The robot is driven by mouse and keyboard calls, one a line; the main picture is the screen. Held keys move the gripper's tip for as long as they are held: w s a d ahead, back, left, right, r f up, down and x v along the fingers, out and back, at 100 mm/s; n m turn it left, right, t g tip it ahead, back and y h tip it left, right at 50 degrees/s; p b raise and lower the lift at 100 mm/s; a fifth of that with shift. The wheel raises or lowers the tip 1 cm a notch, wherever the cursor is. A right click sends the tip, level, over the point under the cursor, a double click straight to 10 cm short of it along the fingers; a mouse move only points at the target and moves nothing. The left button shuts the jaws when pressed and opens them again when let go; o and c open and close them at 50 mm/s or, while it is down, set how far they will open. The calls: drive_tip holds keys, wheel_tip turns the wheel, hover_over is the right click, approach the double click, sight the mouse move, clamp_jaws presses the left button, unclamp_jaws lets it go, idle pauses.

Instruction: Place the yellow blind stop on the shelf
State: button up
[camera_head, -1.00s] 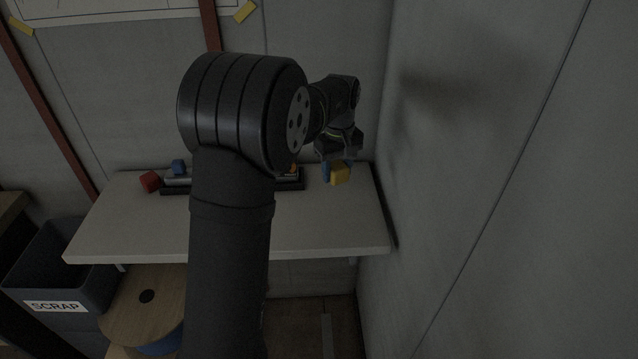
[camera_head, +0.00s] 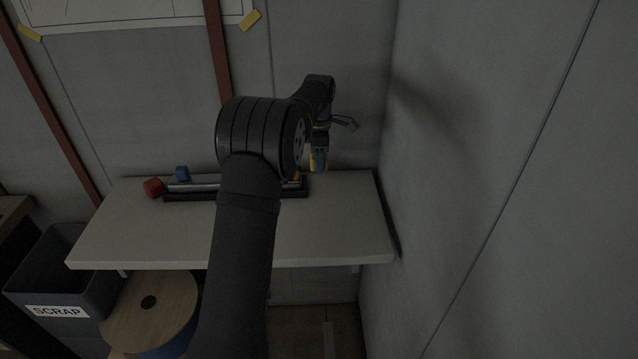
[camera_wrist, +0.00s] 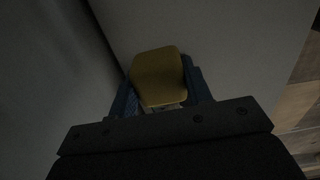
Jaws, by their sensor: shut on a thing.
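My gripper (camera_head: 319,160) is above the right part of the shelf (camera_head: 345,235), near the back wall. In the wrist view its blue fingers (camera_wrist: 197,82) are shut on the yellow blind stop (camera_wrist: 158,74), a blocky piece with rounded edges. In the head view the yellow stop (camera_head: 312,162) shows only as a sliver beside the blue finger. The pale shelf top lies beyond the stop in the wrist view (camera_wrist: 245,50). I cannot tell exactly how high the stop is above the shelf.
A dark rack (camera_head: 180,194) with a grey bar runs along the shelf's back, partly hidden by my arm. A red piece (camera_head: 153,187) and a blue piece (camera_head: 182,173) are at its left end. A SCRAP bin (camera_head: 50,290) and wooden reel (camera_head: 150,315) stand below. A wall bounds the right.

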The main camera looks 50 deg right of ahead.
sight(319, 188)
wheel_tip(319, 188, down, 8)
drive_tip(key=shift+r, duration=0.2)
drive_tip(key=shift+f, duration=0.2)
drive_tip(key=o, duration=1)
drive_tip(key=shift+r, duration=0.1)
wheel_tip(319, 188, up, 12)
drive_tip(key=shift+r, duration=0.1)
